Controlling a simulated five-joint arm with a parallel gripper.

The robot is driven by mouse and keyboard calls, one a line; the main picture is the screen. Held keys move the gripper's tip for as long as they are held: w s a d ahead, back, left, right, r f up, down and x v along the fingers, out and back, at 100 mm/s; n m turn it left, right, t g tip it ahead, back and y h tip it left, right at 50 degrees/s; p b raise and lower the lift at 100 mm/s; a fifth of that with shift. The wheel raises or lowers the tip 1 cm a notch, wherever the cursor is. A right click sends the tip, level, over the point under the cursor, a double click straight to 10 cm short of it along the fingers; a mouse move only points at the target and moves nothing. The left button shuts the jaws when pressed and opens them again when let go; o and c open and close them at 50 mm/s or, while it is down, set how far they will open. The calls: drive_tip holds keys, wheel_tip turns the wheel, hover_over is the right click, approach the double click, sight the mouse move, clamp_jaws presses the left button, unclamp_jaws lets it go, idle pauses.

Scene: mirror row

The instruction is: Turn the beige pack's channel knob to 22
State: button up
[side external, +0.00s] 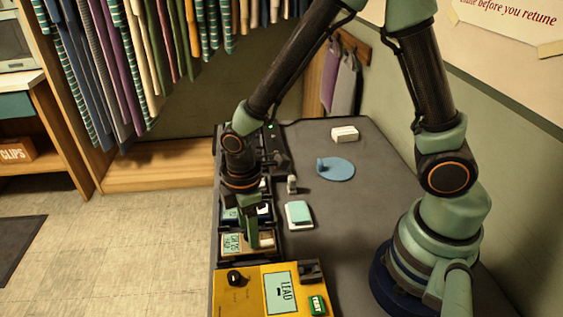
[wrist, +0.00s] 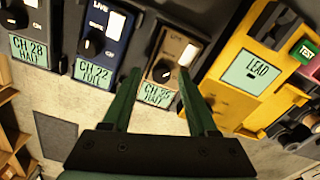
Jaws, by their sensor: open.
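The beige pack (wrist: 176,47) has a dark channel knob (wrist: 162,71), a white lit patch and a screen (wrist: 156,94) that seems to read CH.25, with a blurred second line. In the side view the beige pack (side external: 267,244) lies in the rack's near slot. My gripper (wrist: 158,74) is open, its green fingertips on either side of the knob in the wrist view. In the side view my gripper (side external: 252,240) points down over the beige pack and hides part of it. Whether the fingers touch the knob I cannot tell.
A navy pack (wrist: 108,35) reading CH.22 sits beside the beige one, then a dark pack reading CH.28. A yellow tester (wrist: 225,60) with a LEAD screen is close on the other side. A teal-topped block (side external: 299,214) and blue disc (side external: 336,169) stand on the grey bench.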

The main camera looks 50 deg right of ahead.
drive_tip(key=m, duration=0.6)
drive_tip(key=shift+m, duration=0.3)
drive_tip(key=m, duration=0.7)
wheel_tip(320, 180, up, 12)
drive_tip(key=d+r+n+t, duration=0.1)
drive_tip(key=d+r+t, duration=0.3)
drive_tip(key=d+r, duration=0.5)
drive_tip(key=shift+s+d+r+t, duration=0.3)
drive_tip(key=shift+s+d, duration=0.1)
drive_tip(key=shift+d, duration=1.3)
